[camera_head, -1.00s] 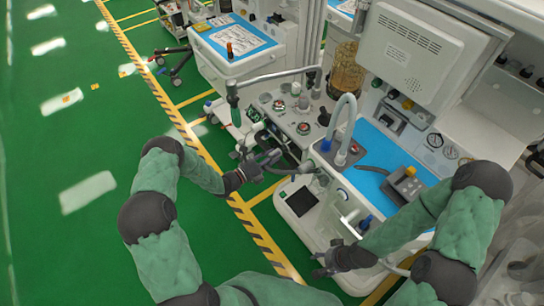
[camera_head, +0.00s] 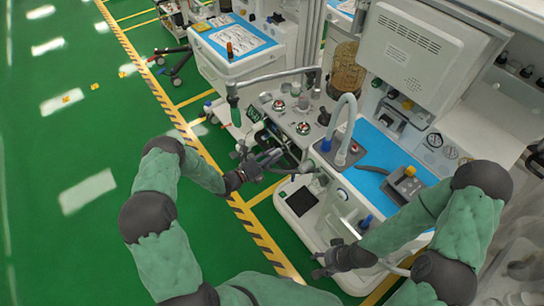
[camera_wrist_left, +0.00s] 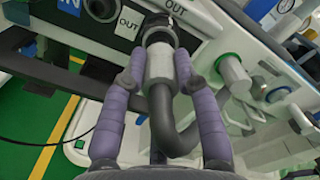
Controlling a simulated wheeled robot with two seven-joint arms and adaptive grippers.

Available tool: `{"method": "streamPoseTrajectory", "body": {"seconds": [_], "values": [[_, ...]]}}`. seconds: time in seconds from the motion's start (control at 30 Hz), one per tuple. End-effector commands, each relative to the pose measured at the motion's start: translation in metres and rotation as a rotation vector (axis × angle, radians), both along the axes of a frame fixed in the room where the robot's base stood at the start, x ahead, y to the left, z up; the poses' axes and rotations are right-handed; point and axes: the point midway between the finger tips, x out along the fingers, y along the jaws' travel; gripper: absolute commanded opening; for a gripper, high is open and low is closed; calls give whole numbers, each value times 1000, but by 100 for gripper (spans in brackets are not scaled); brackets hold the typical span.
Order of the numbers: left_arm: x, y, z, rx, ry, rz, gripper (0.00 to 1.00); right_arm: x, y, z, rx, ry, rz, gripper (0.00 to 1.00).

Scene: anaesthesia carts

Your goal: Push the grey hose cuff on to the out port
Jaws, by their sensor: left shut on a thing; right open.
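My left gripper (camera_wrist_left: 160,66) is shut on the grey hose cuff (camera_wrist_left: 158,70), with one purple finger on each side of it. A dark hose (camera_wrist_left: 170,128) bends away from the cuff's near end. The cuff's far end meets the black out port (camera_wrist_left: 158,32), roughly in line with it; how far it sits over the port is hard to tell. OUT labels stand beside the port. In the head view my left gripper (camera_head: 258,165) is at the cart's left side, with the cuff too small to make out. My right gripper (camera_head: 328,264) is open and empty at the cart's front.
The anaesthesia cart (camera_head: 345,178) has a blue top and a bent grey hose (camera_head: 345,108) above it. A second port (camera_wrist_left: 100,8) sits left of the out port. A green-capped fitting (camera_wrist_left: 229,64) stands to the right. Green floor (camera_head: 80,240) is clear at left.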

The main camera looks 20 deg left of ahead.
Motion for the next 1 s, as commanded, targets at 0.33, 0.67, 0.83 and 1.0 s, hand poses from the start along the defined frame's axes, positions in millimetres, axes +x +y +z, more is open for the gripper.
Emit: {"method": "streamPoseTrajectory", "body": {"seconds": [0.33,0.67,0.83,1.0], "values": [[6,-5,0,0,0,-1,3,0,0,-2,0,0,0,58],[12,-9,0,0,0,0,3,0,0,-4,0,0,0,58],[14,-12,0,-1,-1,-1,3,0,0,-5,0,0,0,58],[17,-14,0,1,-1,-1,3,0,0,-6,0,0,0,58]]}}
